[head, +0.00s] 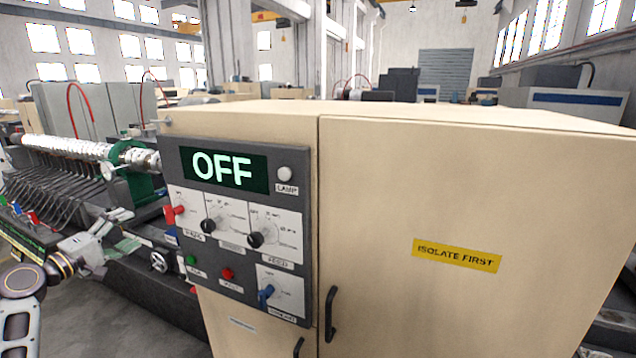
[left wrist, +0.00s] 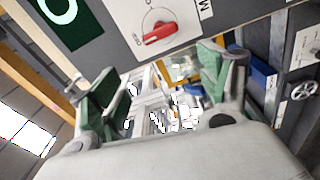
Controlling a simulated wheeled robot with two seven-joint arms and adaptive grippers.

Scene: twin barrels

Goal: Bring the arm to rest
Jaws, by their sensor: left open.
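My left gripper (head: 124,230) is at the left of the head view, in front of the machine and left of the control panel (head: 240,274). In the left wrist view my left gripper (left wrist: 165,90) has its green-padded fingers wide apart with nothing between them. A red rotary switch (left wrist: 160,33) on the panel shows just beyond the fingers, apart from them. The same red switch (head: 179,210) sits at the panel's left side in the head view. The display (head: 224,169) reads OFF. My right gripper is not in view.
A beige cabinet (head: 380,200) with a yellow ISOLATE FIRST label (head: 457,256) fills the middle and right. The panel also has black knobs, a blue switch (head: 266,296), a green button (head: 191,260) and a red button (head: 228,274). A long machine (head: 75,150) stands at left.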

